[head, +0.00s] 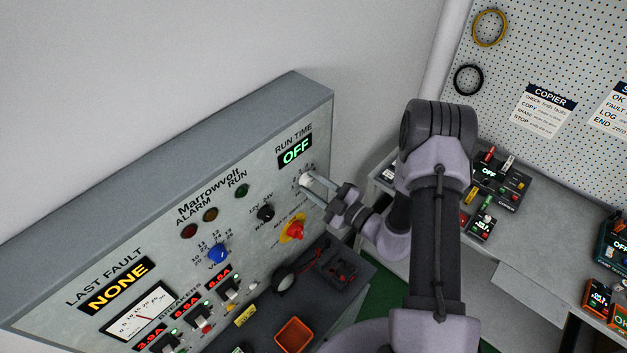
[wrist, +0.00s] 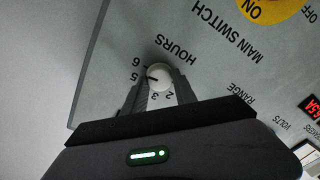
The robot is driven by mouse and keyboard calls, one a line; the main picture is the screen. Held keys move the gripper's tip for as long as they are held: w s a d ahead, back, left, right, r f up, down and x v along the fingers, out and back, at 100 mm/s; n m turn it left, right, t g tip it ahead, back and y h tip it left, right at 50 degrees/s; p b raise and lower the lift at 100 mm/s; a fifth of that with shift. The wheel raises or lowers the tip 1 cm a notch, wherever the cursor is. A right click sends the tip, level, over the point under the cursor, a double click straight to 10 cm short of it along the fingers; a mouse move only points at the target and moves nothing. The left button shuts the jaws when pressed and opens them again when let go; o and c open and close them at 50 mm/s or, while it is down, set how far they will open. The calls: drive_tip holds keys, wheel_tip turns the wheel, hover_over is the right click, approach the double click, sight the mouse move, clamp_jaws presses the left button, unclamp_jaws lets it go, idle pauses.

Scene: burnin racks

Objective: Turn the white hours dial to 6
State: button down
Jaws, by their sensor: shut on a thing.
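The white hours dial (wrist: 161,74) is on the grey panel under the word HOURS in the wrist view, where the picture is turned nearly upside down. The numbers 6 and 5 show at its left, and 3 and 2 below it. A small dark mark on the dial seems to point left, near the 5. My gripper (wrist: 161,84) is shut on the dial, one finger on each side.
The red and yellow main switch (head: 294,231) is just below my gripper in the head view. A black knob (head: 265,213) and a blue knob (head: 218,253) are to its left. An orange bin (head: 294,335) stands on the bench below. The wall above the panel is clear.

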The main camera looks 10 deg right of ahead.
drive_tip(key=shift+m+p, duration=0.3)
drive_tip(key=shift+m, duration=0.4)
drive_tip(key=c, duration=1)
unclamp_jaws()
drive_tip(key=b+v, duration=0.3)
drive_tip(key=v, duration=1.4)
drive_tip(key=shift+s, duration=0.2)
drive_tip(key=shift+d, duration=0.15)
